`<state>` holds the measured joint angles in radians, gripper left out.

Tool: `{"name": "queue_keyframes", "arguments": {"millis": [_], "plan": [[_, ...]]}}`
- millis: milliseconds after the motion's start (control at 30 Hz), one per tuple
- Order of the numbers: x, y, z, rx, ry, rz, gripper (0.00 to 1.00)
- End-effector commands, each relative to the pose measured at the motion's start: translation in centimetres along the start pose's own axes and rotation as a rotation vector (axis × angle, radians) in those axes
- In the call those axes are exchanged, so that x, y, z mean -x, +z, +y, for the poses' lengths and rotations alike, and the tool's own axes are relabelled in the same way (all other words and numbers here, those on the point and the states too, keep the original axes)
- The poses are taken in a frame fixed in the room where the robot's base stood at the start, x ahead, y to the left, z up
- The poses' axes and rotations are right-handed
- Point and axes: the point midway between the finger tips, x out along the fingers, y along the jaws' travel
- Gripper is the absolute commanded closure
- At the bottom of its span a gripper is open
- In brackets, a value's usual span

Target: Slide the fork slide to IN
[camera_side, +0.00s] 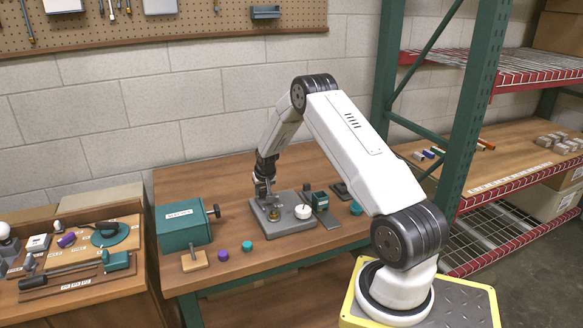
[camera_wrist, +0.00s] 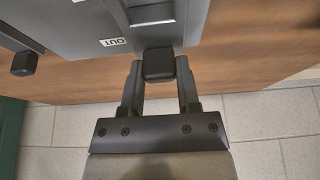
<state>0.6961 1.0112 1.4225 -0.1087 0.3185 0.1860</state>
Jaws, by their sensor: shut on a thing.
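In the wrist view, a dark square knob (camera_wrist: 158,65), which appears to be the fork slide's handle, sits between the fingertips of my gripper (camera_wrist: 160,82). The fingers are shut on it. It is at the edge of a grey fixture (camera_wrist: 85,25), in line with a dark slotted part (camera_wrist: 150,13). A white OUT label (camera_wrist: 112,42) is on the fixture, left of the knob. No IN label is legible. In the side view, my gripper (camera_side: 268,202) is down at the left part of the grey base plate (camera_side: 288,229); the knob cannot be made out there.
Near my gripper are a brass-coloured part (camera_side: 274,214), a white round part (camera_side: 302,211) and a green block (camera_side: 320,200). A green box (camera_side: 185,228) stands left. Purple (camera_side: 219,246) and teal (camera_side: 247,246) caps lie in front. Another dark knob (camera_wrist: 24,63) shows in the wrist view.

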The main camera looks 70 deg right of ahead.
Motion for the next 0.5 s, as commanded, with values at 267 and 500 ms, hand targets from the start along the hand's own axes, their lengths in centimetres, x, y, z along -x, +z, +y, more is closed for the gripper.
{"name": "queue_keyframes", "arguments": {"millis": [267,500], "plan": [[1.0,2.3,0.0,0.000,0.001,-0.001,1.00],[1.9,4.5,0.0,0.001,0.001,0.000,1.00]]}}
